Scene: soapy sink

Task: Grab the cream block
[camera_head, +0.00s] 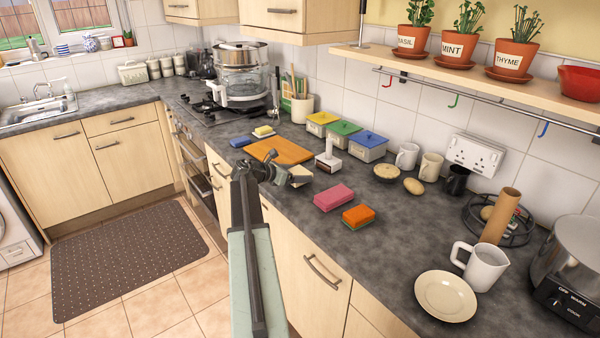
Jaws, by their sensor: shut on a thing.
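The cream block (302,174) is at the end of my arm, above the front part of the grey worktop. My gripper (289,174) is shut on it. The block is small in view and partly covered by the gripper, so its full shape is hidden. I cannot tell how high it is above the worktop.
An orange board (281,151) lies behind my gripper, and a white block with an upright handle (328,162) stands just right of it. Pink (333,198) and orange (358,217) sponges lie to the right. A plate (445,296) and white jug (484,267) are farther right. Clear worktop lies between sponges and plate.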

